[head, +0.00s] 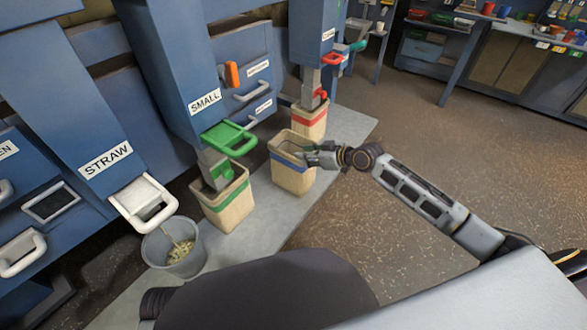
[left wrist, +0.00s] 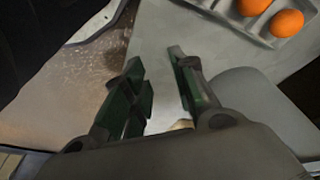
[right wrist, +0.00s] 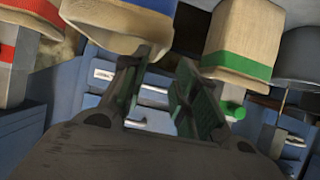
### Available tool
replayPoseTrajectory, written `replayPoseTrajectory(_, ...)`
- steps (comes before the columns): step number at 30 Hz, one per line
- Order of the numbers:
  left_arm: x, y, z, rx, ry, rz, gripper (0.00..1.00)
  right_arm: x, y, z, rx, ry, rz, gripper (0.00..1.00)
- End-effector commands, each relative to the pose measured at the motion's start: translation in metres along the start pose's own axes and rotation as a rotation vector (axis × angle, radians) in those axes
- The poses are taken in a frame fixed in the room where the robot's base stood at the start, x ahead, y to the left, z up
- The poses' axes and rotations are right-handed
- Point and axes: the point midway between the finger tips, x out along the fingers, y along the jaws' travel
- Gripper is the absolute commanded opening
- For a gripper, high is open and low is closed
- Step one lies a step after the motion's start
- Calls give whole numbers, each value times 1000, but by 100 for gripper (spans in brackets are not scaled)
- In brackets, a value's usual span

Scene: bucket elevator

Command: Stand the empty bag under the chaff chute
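A tan bag with a blue band (head: 292,177) stands upright and open on the grey floor strip; no contents show in it. My right gripper (head: 308,154) is at its right rim in the head view. In the right wrist view the fingers of my right gripper (right wrist: 162,58) are apart, with the blue-banded bag (right wrist: 118,22) close at the left fingertip; I cannot tell whether they touch. The far chute's label (head: 328,35) is too small to read; a red-banded bag (head: 310,122) stands under that chute. My left gripper (left wrist: 156,62) is open and empty.
A green-banded bag (head: 228,208) stands under the SMALL chute (head: 205,102). A grey bucket (head: 175,262) with some straw stands under the STRAW chute (head: 105,160). Orange balls (left wrist: 285,22) lie in a tray by my left gripper. The brown floor at right is clear.

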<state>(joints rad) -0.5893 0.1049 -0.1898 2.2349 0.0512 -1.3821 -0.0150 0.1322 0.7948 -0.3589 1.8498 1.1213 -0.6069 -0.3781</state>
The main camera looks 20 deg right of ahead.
Motion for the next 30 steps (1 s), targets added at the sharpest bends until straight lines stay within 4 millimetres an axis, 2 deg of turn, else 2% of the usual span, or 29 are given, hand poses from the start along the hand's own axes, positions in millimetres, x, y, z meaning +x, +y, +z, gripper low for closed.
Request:
replayPoseTrajectory(10, -9, 2, -5, 1, 26, 5, 27, 35, -1, 0, 0, 2, -2, 30)
replayPoseTrajectory(16, -13, 5, -1, 2, 25, 10, 27, 54, 0, 0, 1, 1, -1, 30)
replayPoseTrajectory(21, -19, 6, -4, 4, 34, 12, 27, 60, 0, 0, 0, 0, -1, 30)
replayPoseTrajectory(30, -19, 6, -5, 5, 36, 12, 27, 61, 0, 0, -1, 0, -1, 30)
